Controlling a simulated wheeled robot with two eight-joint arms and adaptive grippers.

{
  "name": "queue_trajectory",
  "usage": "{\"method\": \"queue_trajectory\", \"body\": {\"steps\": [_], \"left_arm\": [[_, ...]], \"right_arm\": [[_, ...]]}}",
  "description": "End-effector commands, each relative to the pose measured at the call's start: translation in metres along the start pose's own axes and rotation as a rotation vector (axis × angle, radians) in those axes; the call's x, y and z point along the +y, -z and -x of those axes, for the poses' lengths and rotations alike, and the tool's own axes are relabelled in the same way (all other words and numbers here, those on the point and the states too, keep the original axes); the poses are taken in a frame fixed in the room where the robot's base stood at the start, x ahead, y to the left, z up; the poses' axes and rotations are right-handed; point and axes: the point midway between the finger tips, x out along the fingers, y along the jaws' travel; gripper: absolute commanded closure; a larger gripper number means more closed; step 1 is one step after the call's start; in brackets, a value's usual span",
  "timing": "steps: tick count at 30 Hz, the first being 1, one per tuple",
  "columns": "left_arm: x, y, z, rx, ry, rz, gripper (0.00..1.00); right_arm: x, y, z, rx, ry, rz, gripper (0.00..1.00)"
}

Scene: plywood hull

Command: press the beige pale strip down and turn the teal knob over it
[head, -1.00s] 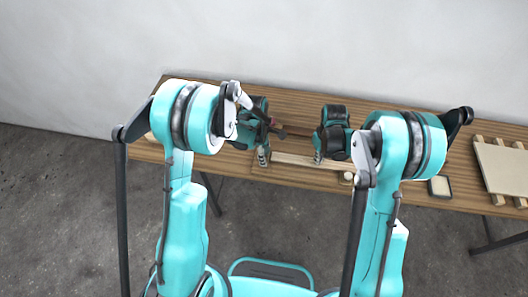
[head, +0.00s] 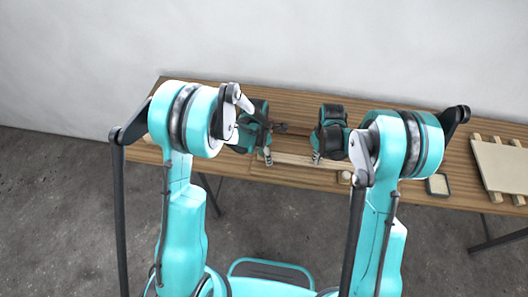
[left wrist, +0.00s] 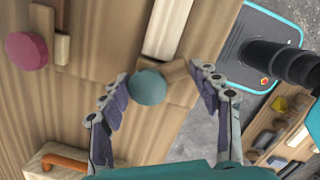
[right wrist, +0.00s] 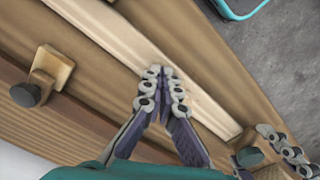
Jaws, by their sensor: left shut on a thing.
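The beige pale strip (head: 290,160) lies along the front of the wooden bench; it crosses the right wrist view (right wrist: 112,38), and one end shows in the left wrist view (left wrist: 168,25). The teal knob (left wrist: 150,87) sits near that end, with a short wooden piece (left wrist: 178,73) at its side. My left gripper (left wrist: 161,76) is around the knob and shut on it, one finger on each side. My right gripper (right wrist: 165,76) is shut and empty, fingertips together at the strip; contact looks likely, but their own tips hide it.
A pink knob (left wrist: 26,50) and an orange handle (left wrist: 65,160) are on the wood. A dark knob on a wooden block (right wrist: 48,72) stands beside the strip. A slatted board (head: 500,165) and a small dark tray (head: 438,186) are on the right of the bench.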

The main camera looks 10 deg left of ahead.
Motion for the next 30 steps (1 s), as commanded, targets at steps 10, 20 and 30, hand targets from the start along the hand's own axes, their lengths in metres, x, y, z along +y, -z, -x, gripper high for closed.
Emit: {"method": "queue_trajectory", "body": {"steps": [10, 20, 30], "left_arm": [[0.0024, -0.0019, 0.0007, -0.002, -0.013, 0.066, 0.66], [0.0035, -0.0049, 0.0004, -0.004, -0.037, 0.263, 0.66], [0.0048, -0.0073, 0.0000, -0.004, -0.059, 0.453, 0.66]], "right_arm": [[0.0003, -0.0003, 0.0001, -0.001, -0.001, 0.000, 1.00], [0.0003, -0.0002, 0.0001, 0.000, -0.001, 0.000, 1.00], [0.0003, -0.0001, 0.0001, 0.000, 0.000, 0.000, 1.00]]}}
